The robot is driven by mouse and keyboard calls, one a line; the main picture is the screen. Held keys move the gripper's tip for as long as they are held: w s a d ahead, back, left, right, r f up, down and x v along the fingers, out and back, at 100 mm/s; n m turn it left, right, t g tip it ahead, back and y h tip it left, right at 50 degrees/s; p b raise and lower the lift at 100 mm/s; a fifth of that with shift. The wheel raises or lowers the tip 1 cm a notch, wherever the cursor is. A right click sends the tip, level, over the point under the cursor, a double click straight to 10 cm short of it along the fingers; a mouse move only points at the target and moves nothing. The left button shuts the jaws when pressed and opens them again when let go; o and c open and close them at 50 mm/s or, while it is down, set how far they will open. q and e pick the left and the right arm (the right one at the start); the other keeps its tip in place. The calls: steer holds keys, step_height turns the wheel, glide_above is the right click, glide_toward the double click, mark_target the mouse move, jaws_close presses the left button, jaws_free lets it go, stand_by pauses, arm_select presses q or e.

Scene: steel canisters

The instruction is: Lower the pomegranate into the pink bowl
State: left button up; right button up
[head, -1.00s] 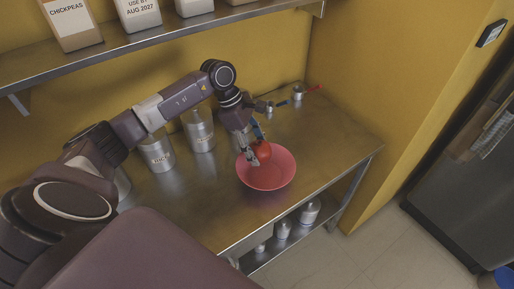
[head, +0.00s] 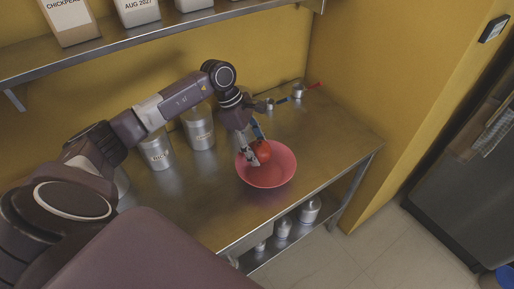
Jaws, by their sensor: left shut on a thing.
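A red pomegranate (head: 263,151) shows in the head view at the far side of the pink bowl (head: 271,177). My left gripper (head: 256,154) reaches in from the left and is shut on the pomegranate. The fruit overlaps the bowl's far rim and interior in the picture. I cannot tell whether it touches the bowl. The gripper's fingers hide part of the fruit and part of the bowl's upper left rim. The bowl stands upright on the steel counter (head: 200,205). My right gripper is not in view.
Steel canisters (head: 199,130) stand by the wall, left of the gripper. Small metal cups with blue and red handles (head: 299,91) stand behind it. A shelf (head: 160,32) with labelled boxes runs above. The counter is clear in front of the bowl and to its right.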

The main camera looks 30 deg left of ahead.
arm_select(q)
steer(key=shift+f+b, duration=0.3)
steer(key=shift+f, duration=0.1)
steer(key=o, duration=1.4)
